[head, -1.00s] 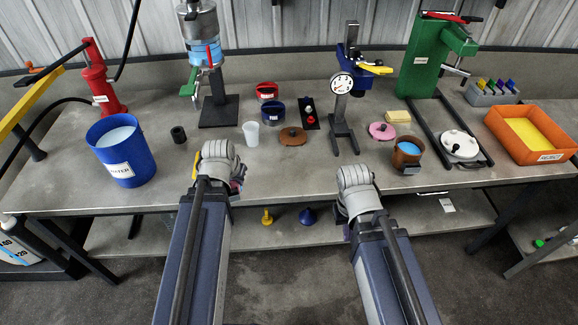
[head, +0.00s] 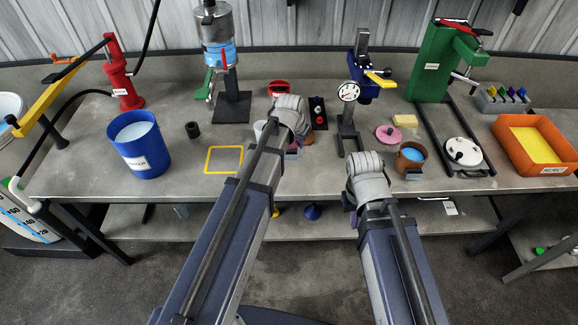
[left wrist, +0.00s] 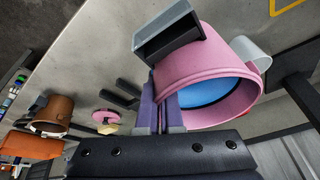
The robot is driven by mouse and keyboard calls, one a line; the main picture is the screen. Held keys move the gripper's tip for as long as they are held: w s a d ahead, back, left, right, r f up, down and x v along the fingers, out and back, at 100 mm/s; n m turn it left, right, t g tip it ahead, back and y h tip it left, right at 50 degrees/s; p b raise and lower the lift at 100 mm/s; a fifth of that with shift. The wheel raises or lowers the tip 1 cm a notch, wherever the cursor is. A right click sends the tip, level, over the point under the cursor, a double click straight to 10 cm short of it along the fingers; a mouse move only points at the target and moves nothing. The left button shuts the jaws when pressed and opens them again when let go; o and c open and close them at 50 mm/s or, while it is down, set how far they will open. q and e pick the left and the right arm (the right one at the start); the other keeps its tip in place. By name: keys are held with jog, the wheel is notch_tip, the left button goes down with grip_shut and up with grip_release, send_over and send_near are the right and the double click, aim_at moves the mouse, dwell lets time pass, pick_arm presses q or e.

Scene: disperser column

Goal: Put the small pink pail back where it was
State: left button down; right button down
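The small pink pail (left wrist: 210,75) fills much of the left wrist view, with blue liquid inside and a dark hollow block (left wrist: 168,35) at its side. My left gripper's fingers (left wrist: 165,108) are together against the pail's side and appear shut on it. In the head view my left gripper (head: 290,135) is over the middle of the table, hiding most of the pail. A yellow square outline (head: 223,160) on the tabletop is empty, left of this gripper. My right gripper (head: 355,195) is at the table's front edge, its fingers hidden.
A white cup (head: 260,130) is close beside the left gripper. A gauge stand (head: 348,115) and a brown pot (head: 410,156) with blue content stand to the right. The blue bucket (head: 139,145) and a black ring (head: 192,129) are left. Bare tabletop surrounds the yellow outline.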

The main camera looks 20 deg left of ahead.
pick_arm(q)
jog(key=shift+f+b, duration=3.05)
jog(key=shift+f, duration=0.1)
notch_tip(320, 180, down, 4)
jog(key=b, duration=0.4)
jog(key=shift+r, duration=0.2)
jog(key=c, duration=1.5)
grip_release()
jog(key=shift+f, duration=0.2)
jog(key=o, duration=0.4)
jog(key=shift+r, duration=0.15)
